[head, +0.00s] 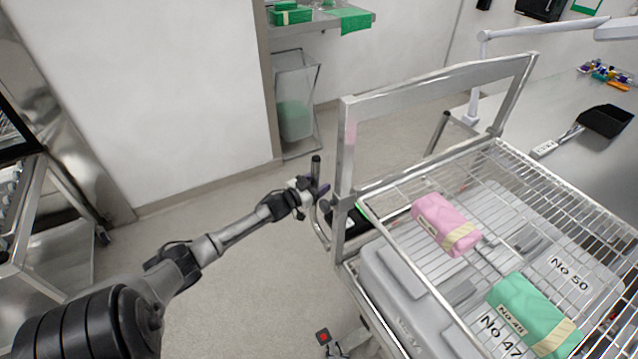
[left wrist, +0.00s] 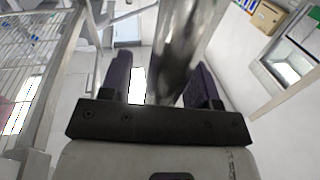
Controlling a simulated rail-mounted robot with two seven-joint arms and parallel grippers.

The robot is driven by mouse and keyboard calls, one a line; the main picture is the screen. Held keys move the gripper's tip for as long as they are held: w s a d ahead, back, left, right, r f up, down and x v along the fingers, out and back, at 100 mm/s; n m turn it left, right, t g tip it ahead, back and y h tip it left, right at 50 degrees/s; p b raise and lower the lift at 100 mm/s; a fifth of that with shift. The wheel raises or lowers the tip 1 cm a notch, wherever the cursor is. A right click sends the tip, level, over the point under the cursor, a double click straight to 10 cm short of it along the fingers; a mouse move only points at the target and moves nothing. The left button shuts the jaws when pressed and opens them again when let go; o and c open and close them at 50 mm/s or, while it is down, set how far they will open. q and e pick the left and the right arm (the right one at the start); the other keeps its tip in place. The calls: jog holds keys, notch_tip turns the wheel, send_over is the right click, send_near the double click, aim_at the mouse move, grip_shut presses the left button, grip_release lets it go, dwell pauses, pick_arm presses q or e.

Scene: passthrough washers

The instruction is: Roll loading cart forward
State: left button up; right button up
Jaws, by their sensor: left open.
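The loading cart (head: 346,170) is a steel frame with wire shelving on the right of the head view. My left gripper (head: 318,192) is at this handle. In the left wrist view, the two dark purple fingers of my left gripper (left wrist: 158,88) are apart, with a shiny metal bar (left wrist: 178,45) between them. I cannot tell whether either finger touches the bar. My right gripper is not in view.
The cart carries a pink wrapped pack (head: 436,218), a green wrapped pack (head: 530,308) and grey numbered trays (head: 385,262). A clear bin (head: 295,105) stands by the white wall. A steel rack (head: 50,225) is at the left.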

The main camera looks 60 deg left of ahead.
pick_arm(q)
jog(key=shift+w, duration=0.2)
grip_shut()
dwell(0.6)
